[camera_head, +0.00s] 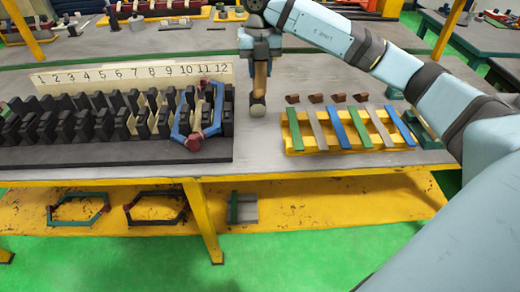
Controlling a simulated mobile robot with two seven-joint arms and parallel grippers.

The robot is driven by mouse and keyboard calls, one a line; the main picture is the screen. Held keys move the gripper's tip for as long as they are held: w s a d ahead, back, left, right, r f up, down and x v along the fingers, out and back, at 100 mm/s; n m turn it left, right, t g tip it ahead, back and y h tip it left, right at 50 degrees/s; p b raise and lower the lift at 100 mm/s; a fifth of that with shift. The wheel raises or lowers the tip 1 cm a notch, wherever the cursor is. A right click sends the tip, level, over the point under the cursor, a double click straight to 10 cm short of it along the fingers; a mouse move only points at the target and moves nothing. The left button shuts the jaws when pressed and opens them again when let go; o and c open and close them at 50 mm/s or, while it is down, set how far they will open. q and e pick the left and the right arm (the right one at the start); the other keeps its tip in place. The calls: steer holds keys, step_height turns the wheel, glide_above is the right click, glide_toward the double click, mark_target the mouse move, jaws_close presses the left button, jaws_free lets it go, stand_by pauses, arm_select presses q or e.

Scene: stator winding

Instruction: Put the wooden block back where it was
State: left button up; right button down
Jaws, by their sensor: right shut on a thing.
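My right gripper (260,62) points down over the grey tabletop, between the slotted black rack and the yellow tray. It is shut on the wooden block (260,78), a narrow, upright tan piece with a rounded dark and pale lower end. I cannot tell if that end touches the tabletop. The gripper hides the upper part of the block. Several small brown pieces (315,98) lie in a row just right of it, behind the tray. My left gripper is not in view.
The black rack (120,155) stands left, with a numbered board (130,74) behind and a blue coil frame (183,127) at its right end. The yellow tray (350,143) holds several colored strips. Bare grey tabletop (258,140) lies between them. Coil frames (155,207) lie on the lower shelf.

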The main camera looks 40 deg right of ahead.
steer(key=shift+d+f, duration=0.1)
steer(key=shift+f, duration=0.2)
steer(key=shift+m, duration=0.3)
step_height(320, 180, down, 19)
steer(key=shift+f, duration=0.15)
steer(key=shift+f, duration=0.1)
